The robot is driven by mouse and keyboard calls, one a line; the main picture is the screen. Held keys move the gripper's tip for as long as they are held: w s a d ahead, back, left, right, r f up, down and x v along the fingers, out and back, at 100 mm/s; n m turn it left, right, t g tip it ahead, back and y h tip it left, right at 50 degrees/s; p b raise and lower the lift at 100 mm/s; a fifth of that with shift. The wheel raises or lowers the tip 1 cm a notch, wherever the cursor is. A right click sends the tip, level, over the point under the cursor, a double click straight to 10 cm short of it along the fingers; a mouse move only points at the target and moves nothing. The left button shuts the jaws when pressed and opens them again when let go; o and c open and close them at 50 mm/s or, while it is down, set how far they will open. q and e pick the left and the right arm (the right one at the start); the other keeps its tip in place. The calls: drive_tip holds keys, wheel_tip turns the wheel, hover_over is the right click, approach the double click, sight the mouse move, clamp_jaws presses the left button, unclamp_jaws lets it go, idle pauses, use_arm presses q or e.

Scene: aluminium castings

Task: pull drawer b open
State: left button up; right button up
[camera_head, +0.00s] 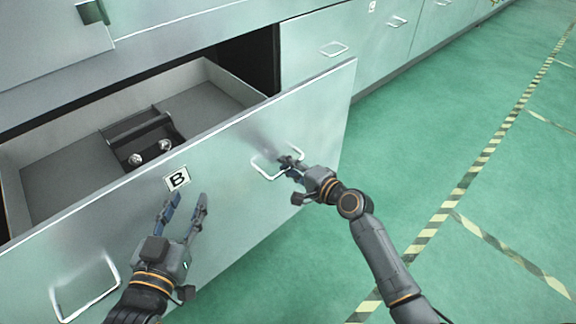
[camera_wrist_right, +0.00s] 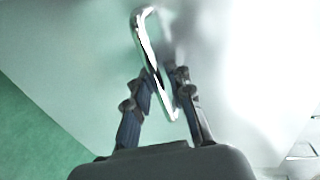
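Drawer B (camera_head: 225,185) is pulled out, its front tilted in the picture and its grey inside showing. A label with the letter B (camera_head: 177,179) is on its front. My right gripper (camera_head: 287,164) is at the drawer's right handle (camera_head: 259,171). In the right wrist view the handle's bar (camera_wrist_right: 146,38) passes between the fingers of my right gripper (camera_wrist_right: 165,72), which are closed in on it. My left gripper (camera_head: 188,198) is open and empty in front of the drawer front, below the label. The left handle (camera_head: 84,291) is free, left of it.
Inside the drawer lies a dark holder (camera_head: 140,135) with two shiny round parts. Closed drawers with handles (camera_head: 334,49) continue to the right. The green floor (camera_head: 480,170) with striped tape is clear at right.

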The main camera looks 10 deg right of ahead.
drive_tip(key=shift+o, duration=0.3)
drive_tip(key=shift+s+d, duration=0.2)
drive_tip(key=shift+s, duration=0.05)
drive_tip(key=v, duration=1.1)
drive_tip(key=shift+s, duration=0.15)
drive_tip(key=shift+d+r, duration=0.1)
